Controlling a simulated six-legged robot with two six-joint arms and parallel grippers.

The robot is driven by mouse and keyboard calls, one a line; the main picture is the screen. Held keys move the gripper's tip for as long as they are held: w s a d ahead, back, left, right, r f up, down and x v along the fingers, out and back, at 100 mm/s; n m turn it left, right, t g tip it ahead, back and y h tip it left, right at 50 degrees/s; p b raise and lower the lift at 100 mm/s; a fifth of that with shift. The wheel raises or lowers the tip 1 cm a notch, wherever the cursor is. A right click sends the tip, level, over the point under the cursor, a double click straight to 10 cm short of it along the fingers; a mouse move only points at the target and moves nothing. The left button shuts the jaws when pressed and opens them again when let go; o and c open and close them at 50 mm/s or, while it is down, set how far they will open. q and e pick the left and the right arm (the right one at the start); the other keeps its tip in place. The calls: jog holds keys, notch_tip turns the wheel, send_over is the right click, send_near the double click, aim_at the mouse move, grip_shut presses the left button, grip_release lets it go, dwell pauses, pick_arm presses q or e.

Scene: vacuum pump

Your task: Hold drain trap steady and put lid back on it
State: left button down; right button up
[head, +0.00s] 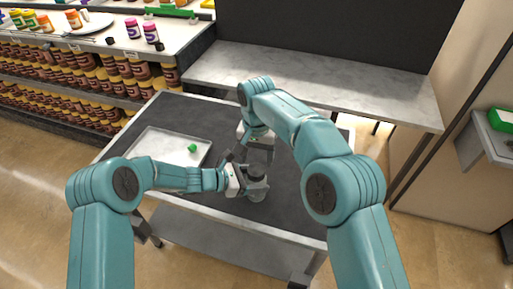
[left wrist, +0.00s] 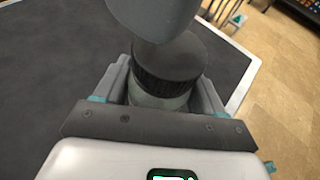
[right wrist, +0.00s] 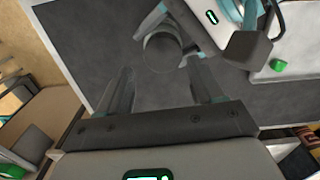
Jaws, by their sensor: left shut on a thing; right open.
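The drain trap (head: 257,192) is a clear jar standing upright near the front edge of the dark table. Its dark round lid (head: 257,171) sits on top, and the ribbed rim shows in the left wrist view (left wrist: 168,70); I cannot tell how tightly it is seated. My left gripper (head: 242,181) is shut on the trap's body below the lid. My right gripper (right wrist: 160,68) is open and empty, its fingertips close to the lid, which shows from above in the right wrist view (right wrist: 163,50). A grey rounded part hides some of the lid in the left wrist view.
A white tray (head: 150,146) with a small green piece (head: 192,148) lies on the table (head: 186,108) left of the trap. A grey counter (head: 310,78) stands behind, and stocked shelves stand at the left. The table's front edge is close to the trap.

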jog(key=n, duration=0.5)
jog(key=shift+r, duration=0.15)
jog(key=n, duration=0.8)
jog(key=shift+r, duration=0.2)
jog(key=n, duration=0.3)
jog(key=shift+r, duration=0.1)
jog(key=n, duration=0.5)
jog(key=shift+r, duration=0.15)
jog(key=n, duration=0.4)
jog(key=shift+r+n, duration=0.2)
jog(key=shift+n, duration=0.2)
jog(key=n, duration=0.4)
jog(key=shift+r, duration=0.25)
jog(key=shift+r+n, duration=0.2)
jog(key=shift+n, duration=0.3)
jog(key=shift+w+r, duration=0.1)
jog(key=shift+r, duration=0.05)
jog(key=shift+a, duration=0.1)
